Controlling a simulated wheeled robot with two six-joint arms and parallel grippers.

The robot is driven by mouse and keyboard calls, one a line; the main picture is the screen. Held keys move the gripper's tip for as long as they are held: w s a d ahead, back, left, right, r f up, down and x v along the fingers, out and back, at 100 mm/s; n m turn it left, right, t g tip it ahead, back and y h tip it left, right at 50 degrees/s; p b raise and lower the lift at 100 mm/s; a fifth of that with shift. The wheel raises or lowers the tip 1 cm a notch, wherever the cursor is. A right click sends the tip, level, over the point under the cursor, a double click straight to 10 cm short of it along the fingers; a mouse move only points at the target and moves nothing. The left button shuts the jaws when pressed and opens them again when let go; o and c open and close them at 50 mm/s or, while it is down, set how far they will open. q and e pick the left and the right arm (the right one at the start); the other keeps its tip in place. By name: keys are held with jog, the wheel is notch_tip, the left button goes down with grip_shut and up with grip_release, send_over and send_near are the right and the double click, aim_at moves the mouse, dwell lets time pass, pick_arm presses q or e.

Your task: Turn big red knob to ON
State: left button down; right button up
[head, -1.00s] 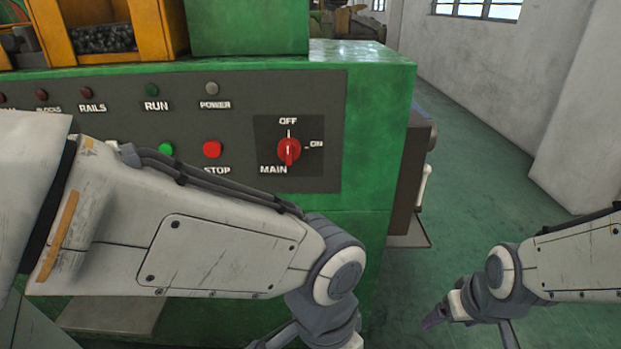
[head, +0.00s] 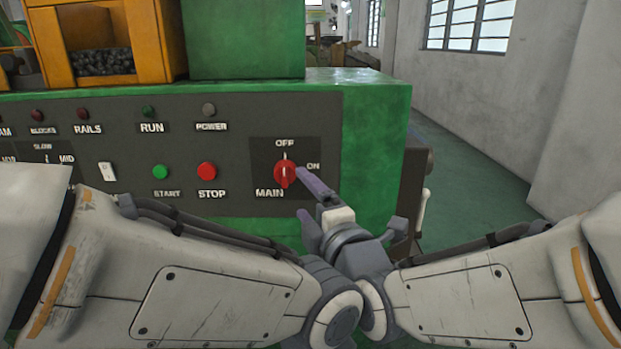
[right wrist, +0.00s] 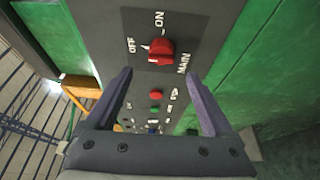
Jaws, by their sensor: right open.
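The big red knob (head: 285,174) sits on the dark MAIN plate (head: 261,152) of the green machine. Its white mark points up to OFF; the ON label is at its upper right. The knob also shows in the right wrist view (right wrist: 158,52), beyond my fingertips and roughly centred between them. My right gripper (head: 303,195) is open and empty, its purple fingers just right of and below the knob in the head view. I see no contact with the knob. My left forearm (head: 215,305) crosses the lower left; my left gripper is out of view.
A green START button (head: 160,172), a red STOP button (head: 207,171) and a white switch (head: 107,171) lie left of the knob. Indicator lamps run above. A lever (head: 423,208) projects from the machine's right side. Open floor lies to the right.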

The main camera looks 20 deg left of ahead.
aim_at(284, 184)
jog(key=x, duration=0.9)
jog(key=shift+w+f, duration=0.1)
